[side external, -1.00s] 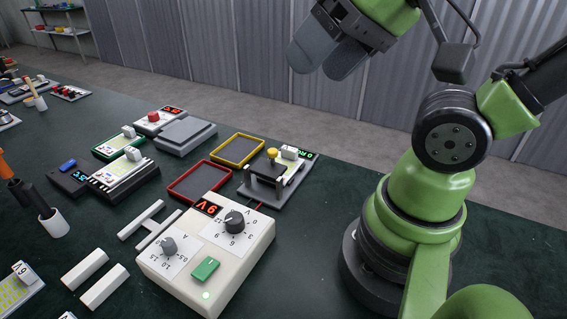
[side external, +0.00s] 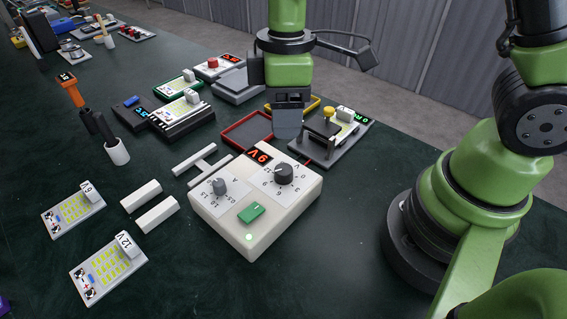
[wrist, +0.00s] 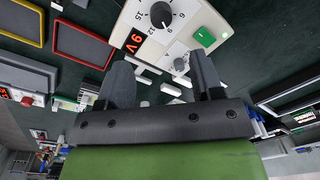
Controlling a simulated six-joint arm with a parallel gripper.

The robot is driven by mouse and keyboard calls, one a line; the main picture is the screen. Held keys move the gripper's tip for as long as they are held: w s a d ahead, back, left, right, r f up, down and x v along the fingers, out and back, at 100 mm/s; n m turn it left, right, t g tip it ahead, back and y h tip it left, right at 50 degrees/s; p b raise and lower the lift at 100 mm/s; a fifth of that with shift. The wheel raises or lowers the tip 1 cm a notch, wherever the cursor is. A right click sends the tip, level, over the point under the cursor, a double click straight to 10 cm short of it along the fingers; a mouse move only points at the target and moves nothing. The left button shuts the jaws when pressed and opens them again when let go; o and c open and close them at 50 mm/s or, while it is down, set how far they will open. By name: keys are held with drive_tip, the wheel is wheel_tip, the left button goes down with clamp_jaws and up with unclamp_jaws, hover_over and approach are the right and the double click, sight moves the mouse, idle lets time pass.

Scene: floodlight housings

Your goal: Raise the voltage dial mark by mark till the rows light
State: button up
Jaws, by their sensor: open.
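The cream power supply (side external: 290,213) has a red display (side external: 259,155) that appears to read 9 V. Its dark voltage dial (side external: 284,172) also shows in the wrist view (wrist: 160,14). A smaller grey dial (side external: 218,187), marked A, sits beside it. My gripper (side external: 289,132) points down behind the supply, apart from the dial. In the wrist view its fingers (wrist: 163,82) are spread, with nothing between them. A board (side external: 347,128) sits in the clamp fixture with a yellow knob (side external: 328,111); whether its rows are lit is too small to tell.
A green switch (side external: 251,213) and a lit green lamp (side external: 249,237) are on the supply. A red-rimmed tray (side external: 247,132) and a yellow-rimmed tray (side external: 308,105) lie close to my gripper. A board tagged 12V (side external: 107,268) lies front left.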

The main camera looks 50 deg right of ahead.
sight(284, 168)
drive_tip(key=shift+a+f+n, duration=0.15)
drive_tip(key=shift+f+n, duration=0.15)
drive_tip(key=shift+f, duration=0.55)
wheel_tip(284, 168, down, 9)
drive_tip(key=shift+s+a+f, duration=0.15)
drive_tip(key=c, duration=0.9)
